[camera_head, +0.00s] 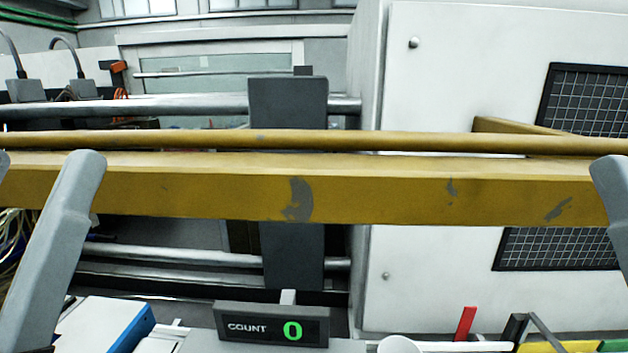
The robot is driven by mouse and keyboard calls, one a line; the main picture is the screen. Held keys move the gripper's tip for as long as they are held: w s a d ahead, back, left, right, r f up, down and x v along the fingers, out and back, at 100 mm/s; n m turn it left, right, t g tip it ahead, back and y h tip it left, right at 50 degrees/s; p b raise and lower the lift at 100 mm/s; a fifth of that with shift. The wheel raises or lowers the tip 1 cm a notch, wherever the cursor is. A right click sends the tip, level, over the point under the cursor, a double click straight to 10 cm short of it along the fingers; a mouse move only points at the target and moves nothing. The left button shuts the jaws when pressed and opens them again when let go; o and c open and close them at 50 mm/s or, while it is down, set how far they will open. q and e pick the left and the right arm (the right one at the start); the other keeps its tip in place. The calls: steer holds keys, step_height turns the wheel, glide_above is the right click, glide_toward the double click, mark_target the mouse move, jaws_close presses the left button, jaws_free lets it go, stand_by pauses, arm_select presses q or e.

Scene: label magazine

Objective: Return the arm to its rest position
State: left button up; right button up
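Grey links of my arms show at the left and right edges of the head view. The left link slants down and leaves the frame at the bottom left. Only a small part of the right link shows. Neither gripper is in the picture, so I cannot see whether either holds anything. A black counter display (272,326) at the bottom centre reads "COUNT" and a green 0.
A scratched yellow beam (380,190) spans the view. Behind it are a dark upright block (288,101), metal rods (180,106) and a white cabinet (440,290). A blue-and-white box (105,325), a white round thing (398,344) and a red piece (465,323) show low down.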

step_height(320, 180, up, 29)
steer(key=p, duration=2.5)
steer(key=shift+w+f, duration=0.1)
steer(key=shift+f, duration=0.1)
